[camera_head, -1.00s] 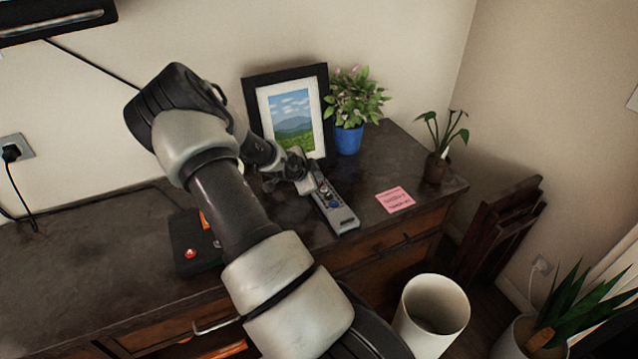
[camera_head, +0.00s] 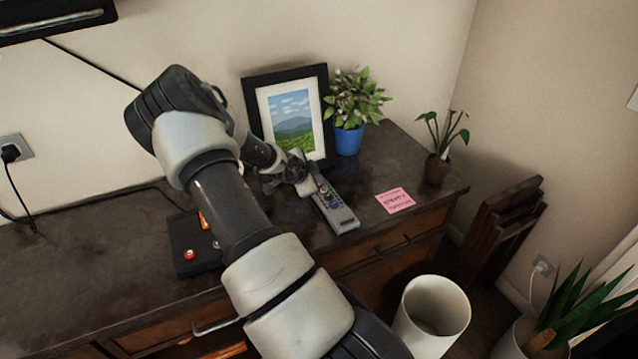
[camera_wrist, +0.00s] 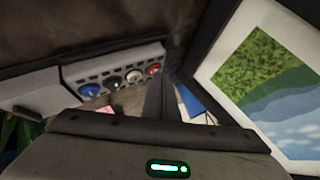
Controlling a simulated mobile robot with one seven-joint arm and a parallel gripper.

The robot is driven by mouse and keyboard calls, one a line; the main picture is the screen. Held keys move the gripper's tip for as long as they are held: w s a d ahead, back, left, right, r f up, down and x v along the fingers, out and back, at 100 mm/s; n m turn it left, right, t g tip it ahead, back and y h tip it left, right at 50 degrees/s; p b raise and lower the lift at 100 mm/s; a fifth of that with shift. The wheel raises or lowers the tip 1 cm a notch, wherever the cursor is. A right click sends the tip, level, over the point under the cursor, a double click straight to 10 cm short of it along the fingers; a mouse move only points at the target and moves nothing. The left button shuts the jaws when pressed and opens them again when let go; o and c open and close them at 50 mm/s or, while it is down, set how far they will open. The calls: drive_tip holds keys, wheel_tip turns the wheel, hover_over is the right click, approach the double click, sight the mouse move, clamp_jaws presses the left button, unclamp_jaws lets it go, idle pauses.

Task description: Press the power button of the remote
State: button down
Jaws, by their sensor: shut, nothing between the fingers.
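The grey remote (camera_head: 342,217) lies on the dark desk in front of the picture frame, its near end toward the desk's front edge. My gripper (camera_head: 308,189) is over its far end, fingers shut and empty, partly covering it. In the wrist view the remote (camera_wrist: 104,77) crosses the upper left, with a row of blue, dark, white and red round buttons. The red button (camera_wrist: 153,70), which looks like the power button, sits at the end nearest the frame. The dark finger part of my gripper (camera_wrist: 158,97) is just below it in the picture. I cannot tell whether it touches.
The picture frame (camera_head: 318,80) stands close behind my gripper. A blue-potted plant (camera_head: 348,140) is to its right. A pink note (camera_head: 396,200) lies right of the remote. A black box with a red button (camera_head: 189,254) is beside my arm. A white bin (camera_head: 436,310) stands below the desk.

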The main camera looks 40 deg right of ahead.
drive_tip(key=shift+r+p, duration=0.45)
drive_tip(key=shift+r, duration=0.35)
drive_tip(key=shift+r, duration=0.1)
drive_tip(key=shift+r+p, duration=1.95)
drive_tip(key=shift+r, duration=0.45)
